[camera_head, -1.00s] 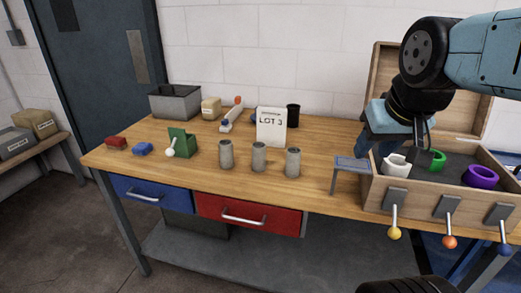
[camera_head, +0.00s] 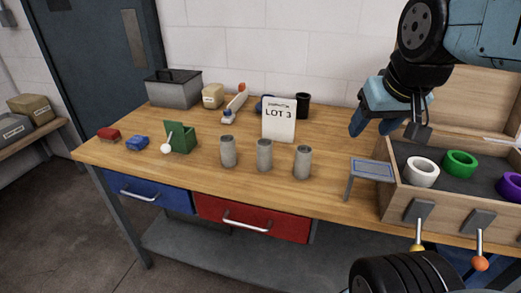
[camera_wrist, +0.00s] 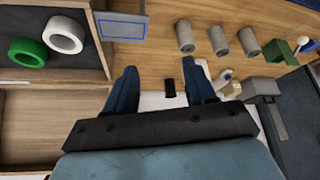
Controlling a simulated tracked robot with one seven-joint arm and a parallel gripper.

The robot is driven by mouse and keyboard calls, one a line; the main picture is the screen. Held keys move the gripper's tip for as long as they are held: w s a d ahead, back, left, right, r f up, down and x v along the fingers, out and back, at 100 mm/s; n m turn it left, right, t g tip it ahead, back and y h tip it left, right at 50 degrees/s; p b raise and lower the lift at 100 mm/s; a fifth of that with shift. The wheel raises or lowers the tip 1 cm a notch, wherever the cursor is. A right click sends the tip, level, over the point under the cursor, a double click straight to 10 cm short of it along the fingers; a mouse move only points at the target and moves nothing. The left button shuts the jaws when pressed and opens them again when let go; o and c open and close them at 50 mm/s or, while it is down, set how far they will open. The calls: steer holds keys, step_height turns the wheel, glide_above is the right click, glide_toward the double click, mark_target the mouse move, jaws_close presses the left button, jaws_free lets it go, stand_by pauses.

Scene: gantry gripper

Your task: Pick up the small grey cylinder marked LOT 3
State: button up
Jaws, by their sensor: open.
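Three small grey cylinders stand upright in a row on the wooden bench: a left one (camera_head: 228,151), a middle one (camera_head: 264,155) and a right one (camera_head: 302,162). I can read no marking on any of them. A white card reading LOT 3 (camera_head: 279,118) stands behind the middle and right ones. My gripper (camera_head: 372,126) is open and empty, above the bench, to the right of the cylinders and left of the wooden box. In the wrist view, my gripper's fingers (camera_wrist: 160,68) are spread, with the right cylinder (camera_wrist: 185,37) beyond them.
A small stand with a blue-framed top (camera_head: 372,170) is between the cylinders and the wooden box (camera_head: 400,209), which holds white, green and purple rings. A green holder (camera_head: 181,138) is left of the cylinders. A dark cup (camera_head: 303,105) stands behind. The bench front has drawers.

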steer(key=shift+o, duration=0.7)
steer(key=shift+w+a+f+n, duration=0.15)
steer(key=shift+w+n, duration=0.05)
steer(key=shift+n, duration=0.2)
steer(key=o, duration=0.3)
steer(key=w+f+n+g, duration=0.1)
steer(key=n, duration=0.1)
steer(key=w+a+f+n+h, duration=0.1)
steer(key=w, duration=0.1)
steer(key=w+f+n+g+h, duration=0.1)
steer(key=n, duration=0.1)
steer(key=shift+w+a+n+g, duration=0.15)
steer(key=shift+n+g, duration=0.15)
steer(key=shift+o, duration=0.2)
steer(key=n+t+h, duration=0.6)
steer(key=n, duration=1.5)
glide_toward(263, 143)
steer(key=x, duration=1.1)
steer(key=shift+w, duration=0.15)
